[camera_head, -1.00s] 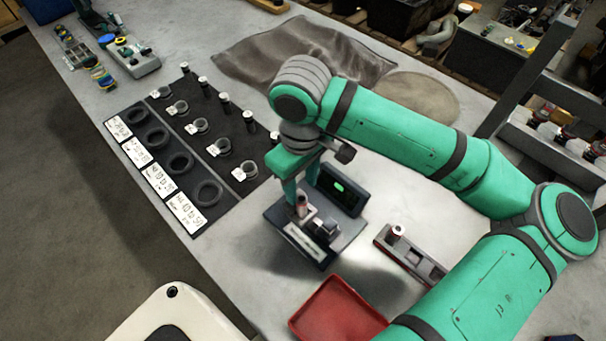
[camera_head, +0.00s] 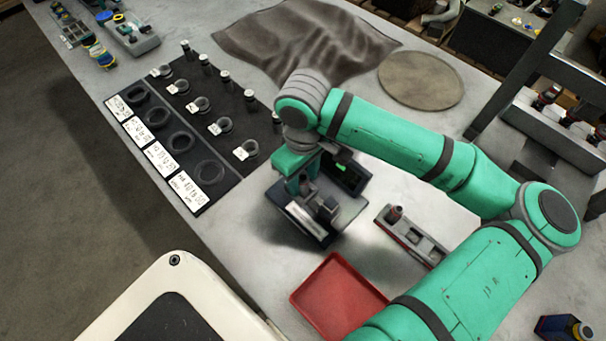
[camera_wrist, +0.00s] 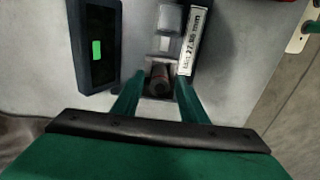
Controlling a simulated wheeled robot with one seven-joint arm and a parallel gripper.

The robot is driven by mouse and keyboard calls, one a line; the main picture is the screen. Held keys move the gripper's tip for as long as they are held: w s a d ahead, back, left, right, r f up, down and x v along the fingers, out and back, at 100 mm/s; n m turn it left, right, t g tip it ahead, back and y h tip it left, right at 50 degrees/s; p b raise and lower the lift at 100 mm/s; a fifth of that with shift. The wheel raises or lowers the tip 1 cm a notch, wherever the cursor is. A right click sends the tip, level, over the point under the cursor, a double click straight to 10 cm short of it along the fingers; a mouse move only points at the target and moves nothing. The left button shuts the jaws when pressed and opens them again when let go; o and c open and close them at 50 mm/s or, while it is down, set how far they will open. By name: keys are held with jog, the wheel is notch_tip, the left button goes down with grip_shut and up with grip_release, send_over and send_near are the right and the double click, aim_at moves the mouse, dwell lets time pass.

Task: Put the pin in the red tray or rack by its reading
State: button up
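A white label on the device is only partly legible. The red tray (camera_head: 337,297) looks empty.
A black board (camera_head: 228,157) to the left carries rings, pins and white labels. A crumpled cloth (camera_head: 290,40) and a round mat (camera_head: 421,80) lie behind. A metal frame (camera_head: 535,70) stands at the right. Bare bench lies between the device and the tray.

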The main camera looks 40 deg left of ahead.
grip_shut()
jog(key=shift+r, duration=2.7)
